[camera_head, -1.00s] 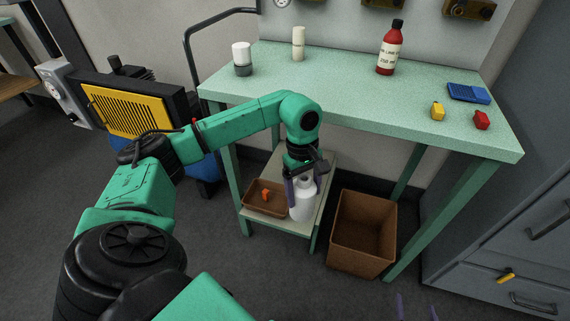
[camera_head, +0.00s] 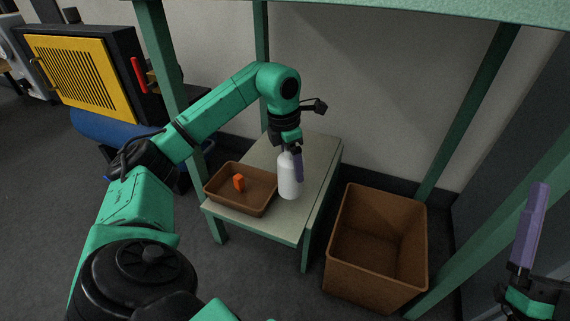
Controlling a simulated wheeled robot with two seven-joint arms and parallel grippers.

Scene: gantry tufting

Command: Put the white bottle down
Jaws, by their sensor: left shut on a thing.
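The white bottle (camera_head: 287,178) is upright over the small low table (camera_head: 318,163), just right of the brown tray (camera_head: 224,199). Its base looks at or very near the tabletop; I cannot tell whether it touches. My right gripper (camera_head: 527,235) shows only partly at the lower right edge, with one purple finger pointing up.
An orange piece (camera_head: 239,183) lies in the tray. An open brown bin (camera_head: 341,257) stands on the floor right of the low table. A green bench (camera_head: 440,8) spans above, with legs on both sides. The low table's right part is bare.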

